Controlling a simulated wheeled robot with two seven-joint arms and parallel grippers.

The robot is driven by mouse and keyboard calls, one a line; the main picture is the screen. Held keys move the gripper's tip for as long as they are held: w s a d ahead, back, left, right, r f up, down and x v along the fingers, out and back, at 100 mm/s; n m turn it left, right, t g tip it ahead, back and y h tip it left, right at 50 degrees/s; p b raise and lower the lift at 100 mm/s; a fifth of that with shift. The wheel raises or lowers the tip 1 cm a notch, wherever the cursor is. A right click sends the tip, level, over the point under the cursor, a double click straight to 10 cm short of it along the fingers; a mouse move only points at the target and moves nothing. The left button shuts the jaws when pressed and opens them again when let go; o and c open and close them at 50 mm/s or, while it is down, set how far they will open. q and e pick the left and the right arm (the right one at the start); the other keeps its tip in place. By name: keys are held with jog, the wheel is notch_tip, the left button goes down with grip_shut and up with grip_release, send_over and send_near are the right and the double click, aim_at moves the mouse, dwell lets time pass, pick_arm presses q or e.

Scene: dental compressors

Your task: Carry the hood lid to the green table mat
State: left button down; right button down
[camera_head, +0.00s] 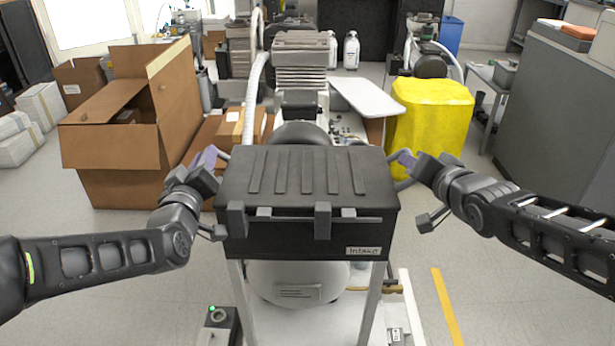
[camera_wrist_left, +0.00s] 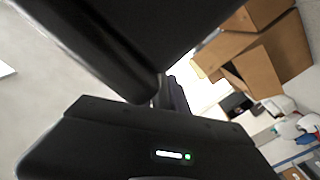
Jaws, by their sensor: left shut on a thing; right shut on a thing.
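The hood lid (camera_head: 307,175) is a dark grey box-like cover with raised ribs on top and a label on its front that seems to read "Intake". It is in the middle of the head view, roughly level, over a white frame and rounded white body. I cannot tell whether it rests on them or hangs clear. My left gripper (camera_head: 218,158) is shut on its left side and my right gripper (camera_head: 397,160) on its right side. Their fingertips are partly hidden. In the left wrist view, large dark surfaces fill much of the picture. I see no green table mat.
Open cardboard boxes (camera_head: 130,135) stand at the left, and a yellow covered bin (camera_head: 430,122) at the right. A compressor (camera_head: 300,62) and a white board (camera_head: 365,97) are behind the lid. A grey cabinet (camera_head: 550,105) stands far right. Floor is open on both sides.

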pick_arm(q)
jog(key=shift+a, duration=0.15)
pick_arm(e)
jog(key=shift+d+r, duration=0.1)
dwell(0.7)
